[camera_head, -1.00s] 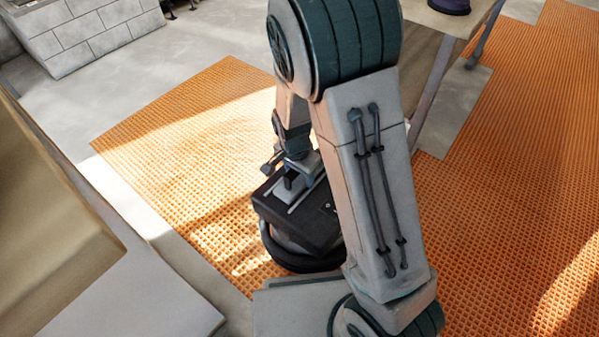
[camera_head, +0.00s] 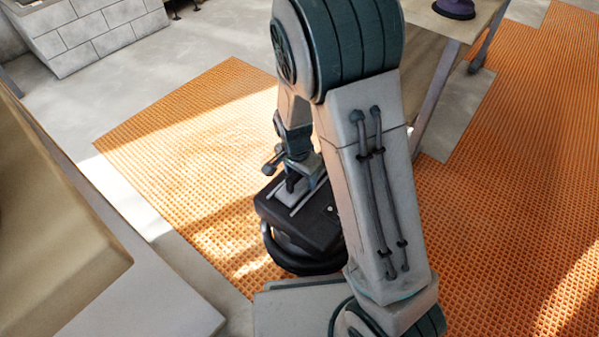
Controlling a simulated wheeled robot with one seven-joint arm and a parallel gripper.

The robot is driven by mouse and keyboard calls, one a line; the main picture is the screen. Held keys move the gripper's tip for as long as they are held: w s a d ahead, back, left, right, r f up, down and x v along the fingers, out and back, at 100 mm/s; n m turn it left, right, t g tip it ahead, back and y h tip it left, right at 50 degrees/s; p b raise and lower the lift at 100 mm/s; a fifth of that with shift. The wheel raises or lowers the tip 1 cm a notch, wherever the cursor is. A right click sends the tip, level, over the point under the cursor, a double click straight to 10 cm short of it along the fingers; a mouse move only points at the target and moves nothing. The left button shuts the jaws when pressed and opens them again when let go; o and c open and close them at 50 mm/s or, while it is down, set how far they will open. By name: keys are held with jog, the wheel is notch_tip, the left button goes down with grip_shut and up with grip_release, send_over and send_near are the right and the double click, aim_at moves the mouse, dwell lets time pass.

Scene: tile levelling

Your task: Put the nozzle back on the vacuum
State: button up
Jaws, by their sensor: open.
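A black boxy machine with a round dark base (camera_head: 318,228), which looks like the vacuum, stands on the orange mat in the middle of the view. My arm partly hides its right side. My gripper (camera_head: 291,186) is open and points down just over its top, where a light grey plate and pale rails show. I cannot tell whether it touches anything there. No nozzle can be made out for certain. A small purple round thing with a wide base (camera_head: 455,9) stands on the table at the top right; I cannot tell what it is.
A tan table (camera_head: 425,18) stands behind my arm at the upper right, with a leg reaching down to the floor. A large tan and grey block (camera_head: 62,230) fills the lower left. The orange textured mat (camera_head: 190,130) is clear left of the machine.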

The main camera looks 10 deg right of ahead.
jog(key=r+p, duration=0.1)
jog(key=r, duration=0.3)
jog(key=s+r+p, duration=0.1)
jog(key=r+p, duration=0.1)
jog(key=r, duration=0.2)
jog(key=r+p, duration=0.2)
jog(key=r, duration=0.2)
jog(key=shift+s+a, duration=0.25)
jog(key=shift+s, duration=0.05)
jog(key=s+d+r+n, duration=0.4)
jog(key=s+r, duration=0.1)
jog(key=s, duration=0.2)
jog(key=s+d+r+n+y, duration=0.1)
jog(key=s+d+r+n, duration=0.4)
jog(key=s+r, duration=0.1)
jog(key=shift+s+d, duration=0.3)
jog(key=shift+s, duration=0.4)
jog(key=shift+a, duration=0.1)
